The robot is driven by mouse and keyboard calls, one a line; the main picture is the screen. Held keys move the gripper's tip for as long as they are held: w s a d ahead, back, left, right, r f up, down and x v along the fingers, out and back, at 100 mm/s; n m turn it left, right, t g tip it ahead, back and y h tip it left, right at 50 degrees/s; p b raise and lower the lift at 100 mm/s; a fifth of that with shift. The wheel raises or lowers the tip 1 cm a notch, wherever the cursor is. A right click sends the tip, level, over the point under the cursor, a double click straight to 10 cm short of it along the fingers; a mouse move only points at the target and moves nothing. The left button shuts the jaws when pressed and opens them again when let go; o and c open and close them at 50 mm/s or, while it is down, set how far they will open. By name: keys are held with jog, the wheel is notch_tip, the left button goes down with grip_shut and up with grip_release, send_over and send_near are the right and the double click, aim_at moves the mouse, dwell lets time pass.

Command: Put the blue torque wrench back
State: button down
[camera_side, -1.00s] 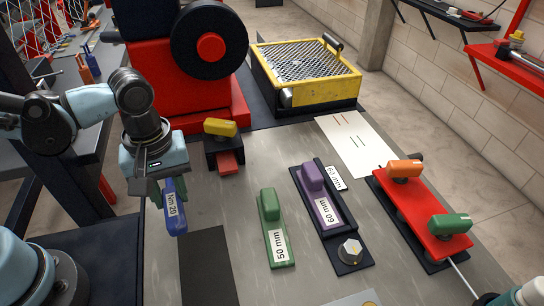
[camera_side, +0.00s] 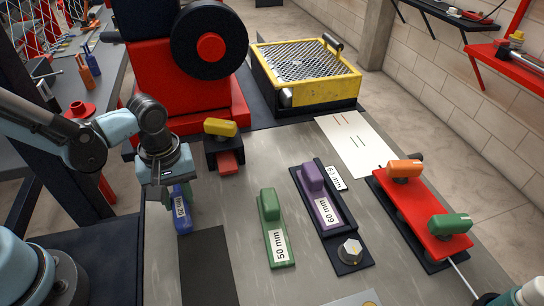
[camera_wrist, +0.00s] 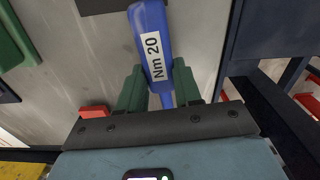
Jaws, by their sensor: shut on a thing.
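The blue torque wrench (camera_side: 182,218), labelled "Nm 20", is at the left part of the grey bench in the side view. My gripper (camera_side: 177,190) is over its far end. In the wrist view the wrench's blue handle (camera_wrist: 151,40) points away from my gripper (camera_wrist: 160,90), and its narrower part lies between the green fingers, which are shut on it. The wrench's head is hidden beneath my gripper. I cannot tell whether the wrench touches the bench.
A green 50 mm gauge (camera_side: 274,235) and a purple 60 mm gauge (camera_side: 323,208) stand further right.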

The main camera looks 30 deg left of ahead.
jog(key=shift+f, duration=0.15)
jog(key=c, duration=0.8)
grip_release()
notch_tip(320, 180, up, 12)
jog(key=a+m+t, duration=0.2)
jog(key=m, duration=0.1)
jog(key=w+a+m+t, duration=0.1)
jog(key=a+m+t, duration=0.1)
jog(key=a+m, duration=0.1)
jog(key=a+m+t, duration=0.2)
jog(key=m+t, duration=0.1)
jog(key=m, duration=0.1)
jog(key=shift+w+a+r, duration=0.2)
jog(key=shift+a+r, duration=0.1)
jog(key=shift+r, duration=0.1)
